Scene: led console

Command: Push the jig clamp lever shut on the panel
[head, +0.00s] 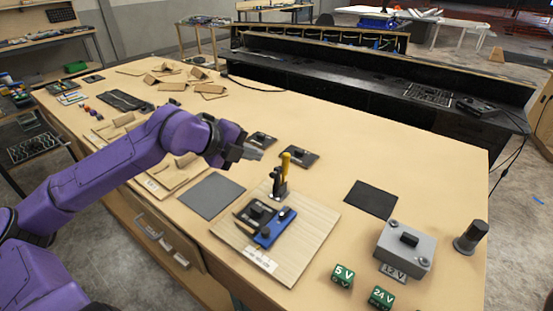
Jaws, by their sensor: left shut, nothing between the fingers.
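The jig clamp (279,187) stands at the back edge of a light wooden board (305,240). Its lever (285,162) has a yellow handle and points upright. In front of the clamp, a dark panel (257,212) and a blue piece (274,231) sit side by side on the board; I cannot tell whether the clamp touches them. My left gripper (256,153) is shut and empty, in the air just left of the yellow handle, and looks apart from it. My right gripper is not in view.
A grey mat (212,196) lies left of the board and a black mat (371,198) right of it. A grey 12 V box (404,249), green blocks marked 5 V (342,276) and 24 V (381,298), and a dark cylinder (470,238) stand at the right.

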